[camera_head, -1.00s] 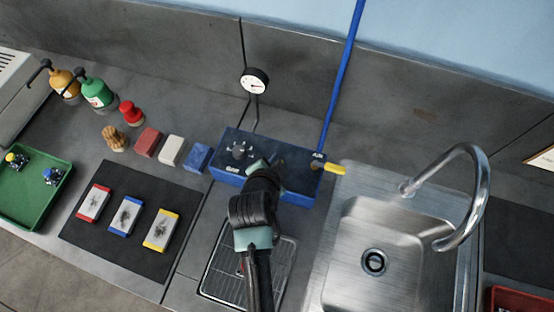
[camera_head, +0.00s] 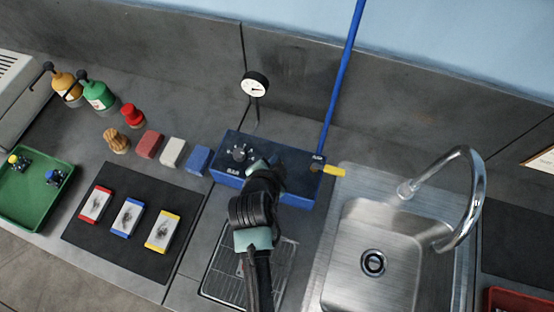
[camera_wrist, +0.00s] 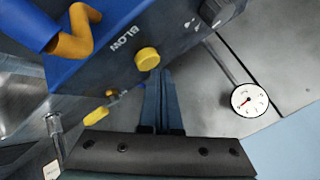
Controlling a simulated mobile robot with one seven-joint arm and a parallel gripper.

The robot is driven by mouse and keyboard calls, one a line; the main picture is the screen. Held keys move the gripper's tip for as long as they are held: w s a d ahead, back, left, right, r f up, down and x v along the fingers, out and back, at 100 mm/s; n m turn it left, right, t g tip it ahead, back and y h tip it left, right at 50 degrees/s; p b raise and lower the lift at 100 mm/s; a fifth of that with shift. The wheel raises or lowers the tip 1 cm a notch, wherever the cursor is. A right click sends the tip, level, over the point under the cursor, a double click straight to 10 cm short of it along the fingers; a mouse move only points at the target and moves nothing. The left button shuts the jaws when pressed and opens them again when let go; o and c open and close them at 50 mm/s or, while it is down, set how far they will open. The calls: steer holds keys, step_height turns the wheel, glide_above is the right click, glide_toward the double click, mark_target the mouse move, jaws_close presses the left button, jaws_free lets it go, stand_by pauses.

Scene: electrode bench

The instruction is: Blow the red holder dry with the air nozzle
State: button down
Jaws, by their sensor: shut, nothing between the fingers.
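My gripper (camera_wrist: 159,76) is shut and empty in the wrist view. Its fingertips are close to a round yellow button (camera_wrist: 148,58) beside the word BLOW on the blue box (camera_wrist: 110,75); I cannot tell whether they touch it. An orange bent nozzle (camera_wrist: 78,38) sticks out of a blue fitting at the upper left. In the head view the blue box (camera_head: 225,180) stands behind a drain grate (camera_head: 218,275), and my arm covers its middle. A small red thing (camera_head: 240,266) on the grate may be the red holder; my arm mostly hides it.
A pressure gauge (camera_head: 255,84) stands behind the box. A yellow lever (camera_head: 334,170) and a blue hose (camera_head: 340,85) are at its right. The sink (camera_head: 410,225) and faucet (camera_head: 472,185) lie right. A black mat (camera_head: 105,250) and green tray (camera_head: 35,210) lie left.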

steer(key=shift+r, duration=0.3)
step_height(320, 180, up, 5)
steer(key=p, duration=0.4)
stand_by(1.0)
steer(key=w+r+n+t+b, duration=0.3)
steer(key=w+r+t, duration=0.35)
steer(key=r, duration=0.85)
step_height(320, 180, up, 19)
steer(key=w+n+t+y+b, duration=0.1)
steer(key=w+n+t+b, duration=0.1)
steer(key=n+t+b, duration=0.15)
steer(key=s+r+n+t+b, duration=0.2)
steer(key=s+r+t, duration=0.2)
steer(key=s+r, duration=0.3)
steer(key=s+r+n+t+y+b, duration=0.1)
steer(key=s+r, duration=0.6)
steer(key=r, duration=0.7)
steer(key=n+t+b, duration=0.1)
steer(key=n+t, duration=0.1)
steer(key=t, duration=0.1)
steer(key=shift+s+d, duration=0.3)
steer(key=shift+s, duration=0.05)
